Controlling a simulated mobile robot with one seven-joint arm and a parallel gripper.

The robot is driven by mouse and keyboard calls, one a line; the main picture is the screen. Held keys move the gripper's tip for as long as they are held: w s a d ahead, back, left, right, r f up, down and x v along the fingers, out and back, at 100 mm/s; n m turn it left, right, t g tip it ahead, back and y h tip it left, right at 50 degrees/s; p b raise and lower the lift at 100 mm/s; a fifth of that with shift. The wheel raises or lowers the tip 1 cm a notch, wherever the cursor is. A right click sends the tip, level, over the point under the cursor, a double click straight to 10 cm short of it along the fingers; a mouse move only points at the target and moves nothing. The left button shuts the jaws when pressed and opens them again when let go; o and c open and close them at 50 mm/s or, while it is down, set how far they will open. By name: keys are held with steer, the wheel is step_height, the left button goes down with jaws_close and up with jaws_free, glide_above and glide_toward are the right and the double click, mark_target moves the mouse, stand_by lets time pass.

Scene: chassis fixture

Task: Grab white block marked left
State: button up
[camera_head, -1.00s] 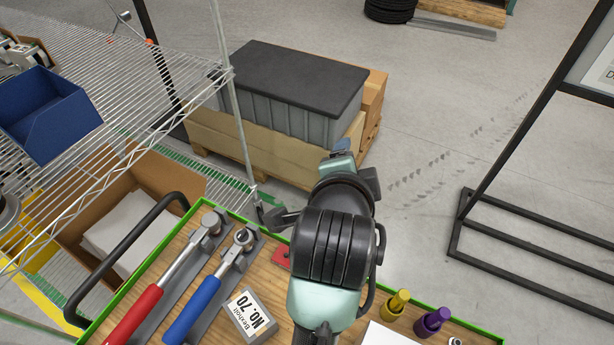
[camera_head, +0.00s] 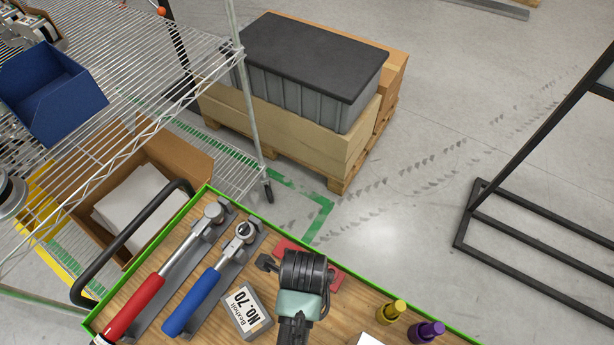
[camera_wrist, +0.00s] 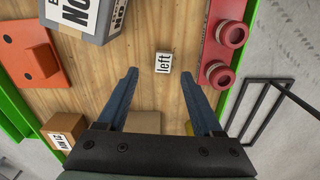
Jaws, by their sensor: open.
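The small white block marked "left" (camera_wrist: 163,62) sits on the wooden tray top in the wrist view, its label facing up. My gripper (camera_wrist: 159,72) is open and empty, with one blue finger to each side of the block in the picture. The block appears between the fingertips and slightly beyond them, and I see no contact. I cannot tell the height gap. In the head view my arm hides the fingers, and I cannot make out the block.
In the wrist view, a red fixture with round knobs (camera_wrist: 222,50) stands close right and an orange part (camera_wrist: 32,55) lies left. Red-handled (camera_head: 135,308) and blue-handled (camera_head: 192,302) tools lie on the tray. Bare wood surrounds the block.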

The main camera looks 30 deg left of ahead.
steer(key=shift+w+d+f, duration=0.1)
steer(key=shift+w+f, duration=0.05)
steer(key=shift+f, duration=1.25)
steer(key=shift+w+d+f, duration=0.1)
steer(key=shift+f, duration=1.25)
jaws_close()
